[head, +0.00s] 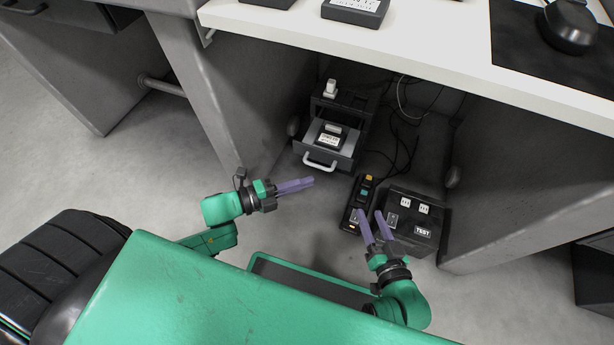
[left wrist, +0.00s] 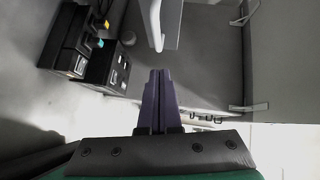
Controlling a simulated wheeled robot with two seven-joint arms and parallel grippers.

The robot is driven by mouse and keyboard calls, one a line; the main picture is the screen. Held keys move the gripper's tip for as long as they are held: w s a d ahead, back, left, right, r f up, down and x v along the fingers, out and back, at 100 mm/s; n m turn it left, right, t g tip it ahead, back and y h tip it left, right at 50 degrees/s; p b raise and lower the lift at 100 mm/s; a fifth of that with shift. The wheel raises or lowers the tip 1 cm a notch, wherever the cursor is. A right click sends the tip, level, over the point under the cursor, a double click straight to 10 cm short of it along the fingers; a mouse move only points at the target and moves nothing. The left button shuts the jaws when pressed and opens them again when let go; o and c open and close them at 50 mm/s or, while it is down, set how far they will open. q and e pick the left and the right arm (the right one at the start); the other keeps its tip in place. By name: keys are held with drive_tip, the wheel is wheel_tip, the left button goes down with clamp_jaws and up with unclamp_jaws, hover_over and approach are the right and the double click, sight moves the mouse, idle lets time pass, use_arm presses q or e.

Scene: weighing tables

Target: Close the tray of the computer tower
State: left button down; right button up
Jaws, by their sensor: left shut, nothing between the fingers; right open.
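The computer tower (head: 352,101) stands under the white table, in the recess between dark side panels. Its tray (head: 346,154) is pulled out toward me, with a white handle (head: 320,162) on its front and a small labelled item lying in it. My left gripper (head: 311,181) is shut and empty, in front of the tray and just short of the handle. In the left wrist view its closed fingers (left wrist: 158,75) point at the white handle (left wrist: 155,25), apart from it.
A black power strip (head: 358,203) with coloured switches lies on the floor right of the tray. The white tabletop (head: 430,52) overhangs the recess. Floor left of my left gripper is clear.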

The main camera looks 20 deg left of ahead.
use_arm(q)
drive_tip(key=w+b, duration=0.1)
drive_tip(key=w+f+b, duration=0.1)
drive_tip(key=w, duration=0.1)
drive_tip(key=shift+w, duration=0.3)
use_arm(e)
drive_tip(key=w+d+r+t, duration=0.1)
drive_tip(key=w+r+t, duration=0.3)
drive_tip(key=r, duration=0.7)
drive_tip(key=w+d+r+n+t+y, duration=0.1)
drive_tip(key=w+r+t, duration=0.3)
drive_tip(key=r, duration=0.8)
drive_tip(key=shift+w+r+y, duration=0.3)
drive_tip(key=shift+w, duration=0.8)
drive_tip(key=shift+a+f, duration=0.1)
